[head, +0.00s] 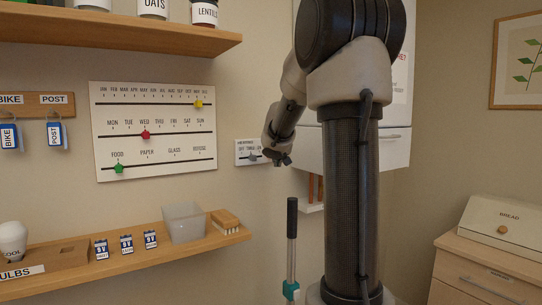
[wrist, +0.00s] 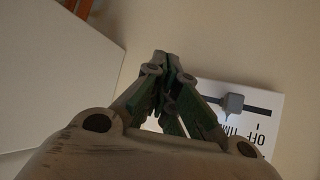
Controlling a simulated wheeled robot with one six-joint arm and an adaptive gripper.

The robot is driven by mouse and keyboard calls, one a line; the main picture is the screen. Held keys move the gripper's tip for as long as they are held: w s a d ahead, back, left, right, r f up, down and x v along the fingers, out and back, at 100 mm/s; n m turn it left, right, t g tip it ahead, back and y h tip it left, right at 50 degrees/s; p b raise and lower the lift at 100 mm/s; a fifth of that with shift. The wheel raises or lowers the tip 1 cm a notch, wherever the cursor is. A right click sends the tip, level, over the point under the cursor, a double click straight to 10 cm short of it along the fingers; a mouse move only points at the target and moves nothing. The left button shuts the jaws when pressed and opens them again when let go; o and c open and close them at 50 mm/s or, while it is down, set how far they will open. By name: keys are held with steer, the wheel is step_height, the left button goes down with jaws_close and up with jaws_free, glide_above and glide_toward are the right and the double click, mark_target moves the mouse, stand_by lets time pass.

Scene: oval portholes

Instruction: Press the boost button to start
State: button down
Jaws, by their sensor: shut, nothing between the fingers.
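A small white wall panel (head: 243,147) with a slider is left of my gripper in the head view. Its printed words are tiny but seem to include OFF and TIMED. My gripper (head: 281,159) is shut and empty close to the panel's right end and covers part of it. In the wrist view, my gripper (wrist: 163,60) points up the picture with its fingertips together. The panel (wrist: 278,103) is right of the fingers there, with a grey slider knob (wrist: 232,102) on a dark slot. I cannot make out a button marked boost in either view.
A large calendar board (head: 155,130) with coloured markers hangs to the left. A white cabinet (head: 395,146) stands behind my arm. A black-handled stick (head: 292,220) stands below my gripper.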

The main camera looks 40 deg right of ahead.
steer(key=s, duration=0.4)
steer(key=shift+a, duration=0.15)
stand_by(0.8)
steer(key=s+a+f+n+g, duration=0.1)
steer(key=s+f+g, duration=0.25)
steer(key=s, duration=0.55)
steer(key=s+a+f+n+g, duration=0.1)
steer(key=s+f+n+g, duration=0.1)
steer(key=s+f, duration=0.45)
steer(key=s+a+n+y, duration=0.1)
steer(key=s+a+y, duration=0.2)
steer(key=s+a, duration=0.4)
steer(key=s+a+n+y, duration=0.2)
steer(key=s+a, duration=0.4)
steer(key=a, duration=0.6)
steer(key=shift+s+a+n+t+y, duration=0.3)
steer(key=shift+s+t+y, duration=0.05)
steer(key=shift+y, duration=0.15)
